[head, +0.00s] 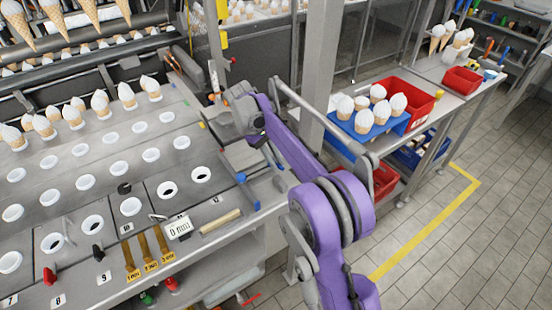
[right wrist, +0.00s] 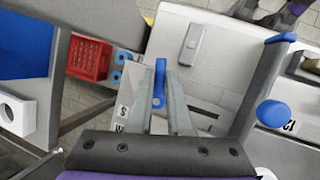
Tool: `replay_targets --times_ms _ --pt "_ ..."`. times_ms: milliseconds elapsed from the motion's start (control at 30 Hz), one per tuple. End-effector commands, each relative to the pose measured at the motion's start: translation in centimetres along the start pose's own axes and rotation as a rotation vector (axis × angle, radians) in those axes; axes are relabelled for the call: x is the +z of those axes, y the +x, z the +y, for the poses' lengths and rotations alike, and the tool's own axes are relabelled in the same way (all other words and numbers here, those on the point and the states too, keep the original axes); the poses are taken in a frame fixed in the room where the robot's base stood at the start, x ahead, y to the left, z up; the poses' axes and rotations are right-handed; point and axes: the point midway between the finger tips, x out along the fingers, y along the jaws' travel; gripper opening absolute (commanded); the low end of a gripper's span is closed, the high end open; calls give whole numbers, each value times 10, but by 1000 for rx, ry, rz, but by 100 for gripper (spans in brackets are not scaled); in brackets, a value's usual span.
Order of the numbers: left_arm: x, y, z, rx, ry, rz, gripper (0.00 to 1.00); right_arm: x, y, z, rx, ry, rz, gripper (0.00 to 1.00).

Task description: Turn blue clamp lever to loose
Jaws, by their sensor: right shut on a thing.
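The blue clamp lever (right wrist: 160,78) shows in the right wrist view between the two fingers of my right gripper (right wrist: 166,78). Its round pivot end is nearer the camera, and its arm points up in the picture. The gripper is shut on it. In the head view my right gripper (head: 216,121) is at the right end of the grey bench, and the lever cannot be made out there. Small labels (right wrist: 122,118) lie left of the fingers, hard to read. My left gripper is not in view.
A second blue handle (right wrist: 273,113) stands at the right in the wrist view. The bench (head: 108,175) has white cups, cones and brass tools (head: 146,252). A post (head: 318,70) stands behind my right arm. A blue cone tray (head: 372,132) and red bins (head: 404,98) are at right.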

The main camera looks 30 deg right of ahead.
Motion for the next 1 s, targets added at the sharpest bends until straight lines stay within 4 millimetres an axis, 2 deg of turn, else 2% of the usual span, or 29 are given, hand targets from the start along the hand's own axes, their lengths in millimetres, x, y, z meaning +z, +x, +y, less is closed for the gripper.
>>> replay_targets --times_ms 567,600,767,1000 --pt "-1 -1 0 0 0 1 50 -1 0 -1 -15 33 -6 0" --pt "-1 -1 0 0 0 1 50 -1 0 -1 -15 32 -6 19" --pt "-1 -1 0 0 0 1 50 -1 0 -1 -14 32 -6 47" --pt "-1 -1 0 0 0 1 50 0 0 -1 -14 32 -6 47"
